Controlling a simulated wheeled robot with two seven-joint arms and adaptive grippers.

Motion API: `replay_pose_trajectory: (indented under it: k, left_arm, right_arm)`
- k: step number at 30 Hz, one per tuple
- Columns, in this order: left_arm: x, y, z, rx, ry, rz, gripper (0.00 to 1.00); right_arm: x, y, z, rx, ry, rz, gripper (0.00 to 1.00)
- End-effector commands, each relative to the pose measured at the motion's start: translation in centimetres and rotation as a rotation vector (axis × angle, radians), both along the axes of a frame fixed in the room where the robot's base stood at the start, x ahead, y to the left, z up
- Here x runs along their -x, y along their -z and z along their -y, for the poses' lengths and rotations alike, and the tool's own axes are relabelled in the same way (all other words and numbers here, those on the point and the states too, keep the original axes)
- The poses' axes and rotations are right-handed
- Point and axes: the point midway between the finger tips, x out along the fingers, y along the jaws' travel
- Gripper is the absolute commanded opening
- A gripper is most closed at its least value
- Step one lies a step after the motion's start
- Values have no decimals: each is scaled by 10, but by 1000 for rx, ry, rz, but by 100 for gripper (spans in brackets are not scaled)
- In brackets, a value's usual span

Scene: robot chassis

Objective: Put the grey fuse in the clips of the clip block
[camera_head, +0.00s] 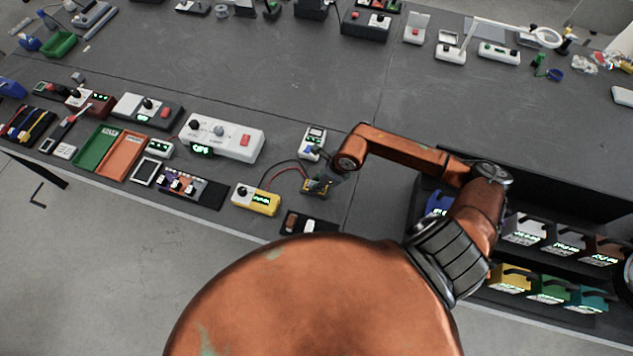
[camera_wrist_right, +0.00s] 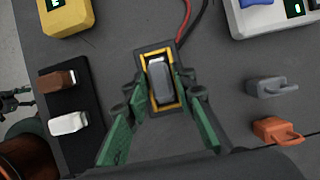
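The grey fuse (camera_wrist_right: 161,84) is at the clip block (camera_wrist_right: 144,60), inside its yellow border in the right wrist view. Its long side runs along the block; I cannot tell whether it is fully down in the clips. My right gripper (camera_wrist_right: 162,98) is open, its green-padded fingers apart on either side of the fuse with gaps to it. In the head view the clip block (camera_head: 318,187) is small and partly covered by my right gripper (camera_head: 328,180); the fuse is not clear there.
A black tray (camera_wrist_right: 71,100) beside the block holds a brown fuse (camera_wrist_right: 57,81) and a white fuse (camera_wrist_right: 68,123). A yellow meter (camera_head: 256,199) is wired to the block. Grey (camera_wrist_right: 271,87) and orange (camera_wrist_right: 277,131) looped pieces lie on the other side. Coloured boxes stand at right.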

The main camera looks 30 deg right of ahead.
Motion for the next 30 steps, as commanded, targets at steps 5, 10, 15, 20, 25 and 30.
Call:
replay_pose_trajectory:
  k: [5,10,15,20,25,30]
  left_arm:
    - [0,0,0,0,0,0,61]
    - [0,0,0,0,0,0,61]
    - [1,0,-1,-1,-1,-1,61]
    - [1,0,-1,-1,0,0,61]
    - [0,0,0,0,0,0,61]
    - [0,0,0,0,0,0,61]
  right_arm:
    - [0,0,0,0,0,0,37]
    - [0,0,0,0,0,0,37]
    - [1,-5,2,2,0,1,37]
    - [8,-25,9,4,-1,1,37]
    - [19,-59,18,5,-2,3,37]
    - [28,-88,26,5,0,1,37]
